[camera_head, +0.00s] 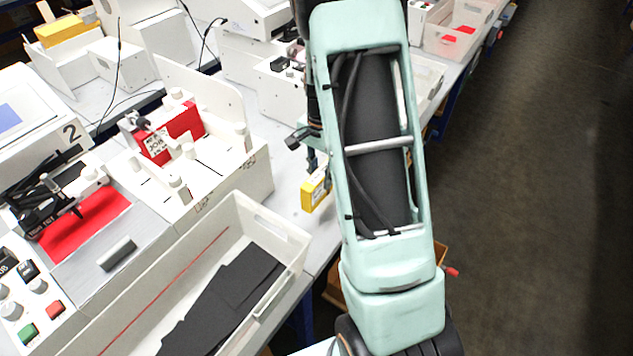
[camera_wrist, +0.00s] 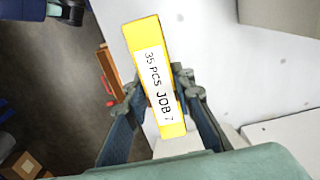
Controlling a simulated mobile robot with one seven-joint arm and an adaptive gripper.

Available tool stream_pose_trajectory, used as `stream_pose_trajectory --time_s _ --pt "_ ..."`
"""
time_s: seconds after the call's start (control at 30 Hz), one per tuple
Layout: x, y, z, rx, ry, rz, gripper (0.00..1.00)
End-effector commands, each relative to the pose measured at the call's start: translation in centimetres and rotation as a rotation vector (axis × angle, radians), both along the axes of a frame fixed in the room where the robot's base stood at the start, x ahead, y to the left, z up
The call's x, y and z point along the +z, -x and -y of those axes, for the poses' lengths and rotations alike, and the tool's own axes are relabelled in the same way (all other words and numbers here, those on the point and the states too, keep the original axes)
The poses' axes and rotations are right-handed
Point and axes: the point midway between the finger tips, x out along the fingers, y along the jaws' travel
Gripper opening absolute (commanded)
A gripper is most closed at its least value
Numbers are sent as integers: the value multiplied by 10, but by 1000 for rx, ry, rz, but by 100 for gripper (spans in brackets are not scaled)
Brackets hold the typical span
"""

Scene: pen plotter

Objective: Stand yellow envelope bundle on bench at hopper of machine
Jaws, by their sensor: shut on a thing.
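My gripper (camera_wrist: 158,98) is shut on the yellow envelope bundle (camera_wrist: 146,45), which has a white label reading "35 PCS JOB 7". In the head view the bundle (camera_head: 311,196) is by the bench (camera_head: 287,166), right of the nearest machine. My arm hides part of the gripper there. I cannot tell whether the bundle touches the bench. The machine (camera_head: 70,130) marked "2" stands at the left. Its white hopper unit (camera_head: 225,172), with posts and a back plate, holds a red bundle (camera_head: 186,121) with a white label.
A white bin (camera_head: 285,232) with black envelopes stands in front of the hopper unit. More white machines fill the back, one with a yellow bundle (camera_head: 60,31) on it. A bin with red pieces (camera_head: 467,30) is at the far right. Dark open floor (camera_head: 540,200) lies right.

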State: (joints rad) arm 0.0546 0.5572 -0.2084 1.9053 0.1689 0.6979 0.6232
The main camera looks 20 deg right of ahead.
Motion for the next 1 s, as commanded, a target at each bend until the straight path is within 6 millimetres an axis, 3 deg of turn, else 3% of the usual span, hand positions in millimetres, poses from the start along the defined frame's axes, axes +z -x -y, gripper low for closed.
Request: stream_pose_trajectory --time_s 0.2,0.5,0.7,1.0 --pt "-28 -23 2 0 1 -1 0" --pt "-45 -37 3 0 0 0 0" --pt "-68 -36 2 0 0 0 0" --pt "-73 -36 2 0 1 3 0"
